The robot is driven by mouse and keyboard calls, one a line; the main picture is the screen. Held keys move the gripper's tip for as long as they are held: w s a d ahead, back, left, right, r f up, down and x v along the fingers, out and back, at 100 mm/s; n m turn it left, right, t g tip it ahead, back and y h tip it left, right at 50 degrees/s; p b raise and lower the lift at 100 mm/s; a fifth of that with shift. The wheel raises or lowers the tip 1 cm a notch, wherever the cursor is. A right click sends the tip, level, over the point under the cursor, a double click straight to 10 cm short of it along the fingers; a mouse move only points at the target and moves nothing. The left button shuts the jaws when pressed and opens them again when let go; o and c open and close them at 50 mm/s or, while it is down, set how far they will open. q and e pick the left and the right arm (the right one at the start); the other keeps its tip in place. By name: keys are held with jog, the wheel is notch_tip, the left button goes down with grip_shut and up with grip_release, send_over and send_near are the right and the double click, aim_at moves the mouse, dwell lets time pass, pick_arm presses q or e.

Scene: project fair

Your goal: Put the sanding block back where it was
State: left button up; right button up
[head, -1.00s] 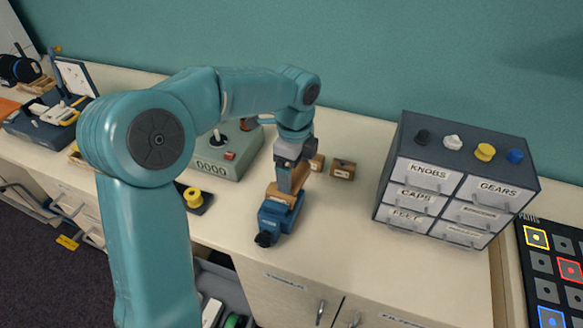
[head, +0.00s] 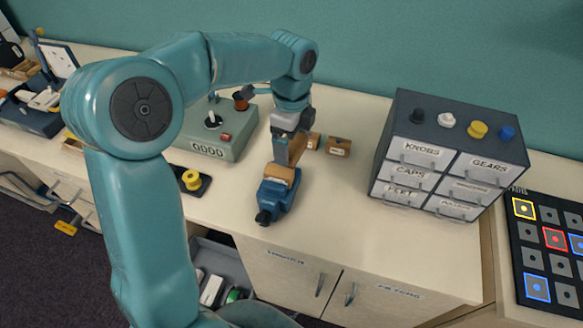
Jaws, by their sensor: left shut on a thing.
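My left gripper (head: 283,158) reaches down over the table from the left and is shut on a tan block (head: 283,175), which looks like the sanding block. The block is right at the top of a blue vise-like device (head: 275,198) with a black knob at its front. I cannot tell whether the block touches the device or sits in it, since the fingers and the overlap hide the contact. My right gripper is not in view.
Two small brown boxes (head: 338,146) lie behind the gripper. A grey drawer cabinet (head: 451,157) stands to the right. A green-grey counter box (head: 222,137) and a yellow knob on a dark plate (head: 191,181) are to the left. An open drawer (head: 222,262) sticks out below.

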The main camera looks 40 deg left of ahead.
pick_arm(q)
jog(key=shift+s+d+r+m, duration=0.1)
jog(key=shift+s+r+m, duration=0.25)
jog(key=shift+m, duration=0.65)
jog(key=w+d+r+m+b, duration=0.1)
jog(key=w+d+m+b, duration=0.1)
jog(key=d+m+b, duration=0.5)
jog(key=shift+n, duration=0.7)
jog(key=f+p, duration=0.1)
jog(key=f, duration=0.3)
jog(key=d+f+p, duration=0.1)
jog(key=f, duration=0.4)
jog(key=d+f+p, duration=0.1)
jog(key=f, duration=0.4)
jog(key=shift+s+f, duration=0.1)
jog(key=shift+f, duration=0.05)
notch_tip(320, 180, down, 4)
jog(key=shift+f, duration=0.55)
